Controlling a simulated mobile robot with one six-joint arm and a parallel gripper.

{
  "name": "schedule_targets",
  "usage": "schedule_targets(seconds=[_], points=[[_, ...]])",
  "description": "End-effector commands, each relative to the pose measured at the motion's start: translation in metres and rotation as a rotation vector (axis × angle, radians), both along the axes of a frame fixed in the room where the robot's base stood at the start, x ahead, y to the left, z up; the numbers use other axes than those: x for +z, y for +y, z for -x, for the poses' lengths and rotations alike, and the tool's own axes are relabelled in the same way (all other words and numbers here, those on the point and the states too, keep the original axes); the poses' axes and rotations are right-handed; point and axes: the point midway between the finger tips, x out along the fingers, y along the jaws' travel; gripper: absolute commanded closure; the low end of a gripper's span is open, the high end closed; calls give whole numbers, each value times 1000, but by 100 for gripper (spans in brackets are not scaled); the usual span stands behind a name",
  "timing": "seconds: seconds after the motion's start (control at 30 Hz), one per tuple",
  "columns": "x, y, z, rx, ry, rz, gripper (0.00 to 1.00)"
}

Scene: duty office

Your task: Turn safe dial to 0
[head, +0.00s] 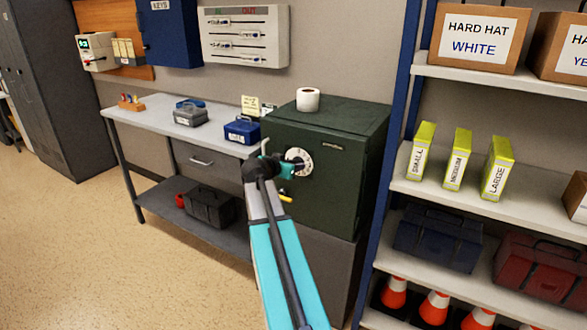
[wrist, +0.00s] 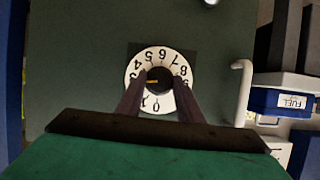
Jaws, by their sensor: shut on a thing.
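The dark green safe (head: 335,190) stands right of the desk in the head view. Its round white dial (head: 303,154) has black numbers and a dark centre knob. In the wrist view the dial (wrist: 157,52) faces me, with the 0 at the bottom. The knob (wrist: 160,72) bears a short orange mark, left of its centre and pointing left; I cannot tell the exact number there. My gripper (wrist: 158,84) is shut on the knob, one dark finger on each side. In the head view my gripper (head: 290,166) is at the dial and partly hides its left side.
A pale curved handle (wrist: 243,92) is on the right of the dial in the wrist view. A paper roll (head: 308,99) stands on the safe. The desk (head: 150,117) holds small toolboxes. A blue-framed shelf (head: 455,195) stands close on the right. Floor at left is clear.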

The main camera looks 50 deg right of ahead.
Motion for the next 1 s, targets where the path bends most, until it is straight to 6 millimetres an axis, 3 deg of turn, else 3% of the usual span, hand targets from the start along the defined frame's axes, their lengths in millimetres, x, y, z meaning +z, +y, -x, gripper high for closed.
schedule_targets(seconds=[1.0], points=[[-4, 2, -9, 3, 912, 230, 89]])
